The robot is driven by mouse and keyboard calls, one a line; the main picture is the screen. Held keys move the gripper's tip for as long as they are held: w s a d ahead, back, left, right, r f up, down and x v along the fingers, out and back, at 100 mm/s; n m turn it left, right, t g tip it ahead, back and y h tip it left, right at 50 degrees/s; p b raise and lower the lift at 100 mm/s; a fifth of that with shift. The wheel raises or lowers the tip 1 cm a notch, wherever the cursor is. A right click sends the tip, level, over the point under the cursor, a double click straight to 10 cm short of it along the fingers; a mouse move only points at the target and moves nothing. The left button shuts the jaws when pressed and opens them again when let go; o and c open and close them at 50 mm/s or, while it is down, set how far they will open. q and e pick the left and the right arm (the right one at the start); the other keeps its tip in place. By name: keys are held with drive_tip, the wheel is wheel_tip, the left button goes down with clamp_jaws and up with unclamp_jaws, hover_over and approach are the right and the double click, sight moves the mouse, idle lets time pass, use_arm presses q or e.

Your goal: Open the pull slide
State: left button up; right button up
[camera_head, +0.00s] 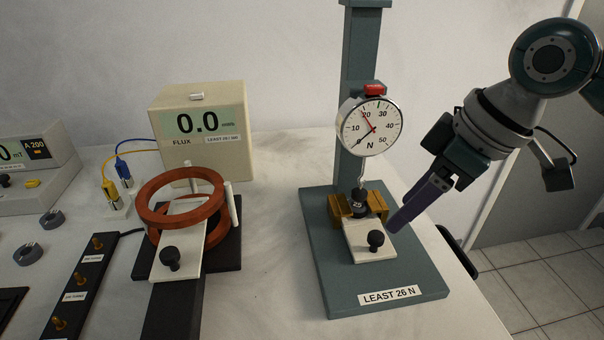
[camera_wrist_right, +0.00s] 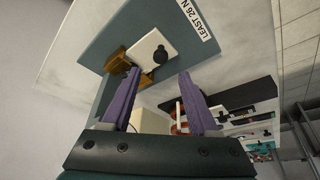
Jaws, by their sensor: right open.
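The white slide plate (camera_head: 362,248) with a black knob (camera_head: 376,239) lies on the teal base of the force-gauge stand, in front of brass blocks (camera_head: 376,203). A dark "25" weight (camera_head: 358,203) hangs from the gauge hook at its back edge. My right gripper (camera_head: 394,227), with purple fingers, is open and empty just right of the knob; I cannot tell whether it touches. In the right wrist view the knob (camera_wrist_right: 160,55) and plate (camera_wrist_right: 146,47) appear beyond the open fingers (camera_wrist_right: 160,80). My left gripper is out of view.
A second white slide (camera_head: 181,247) with a black knob sits by copper coils (camera_head: 180,196). The flux meter (camera_head: 203,132) shows 0.0. Clear tabletop lies between the two setups.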

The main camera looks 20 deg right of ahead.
sight(377, 235)
drive_tip(key=b+x, duration=0.1)
drive_tip(key=x, duration=0.6)
drive_tip(key=shift+a+b, duration=0.1)
drive_tip(key=shift+b, duration=0.25)
drive_tip(key=shift+c, duration=0.2)
clamp_jaws()
drive_tip(key=shift+s+r, duration=0.1)
idle(0.7)
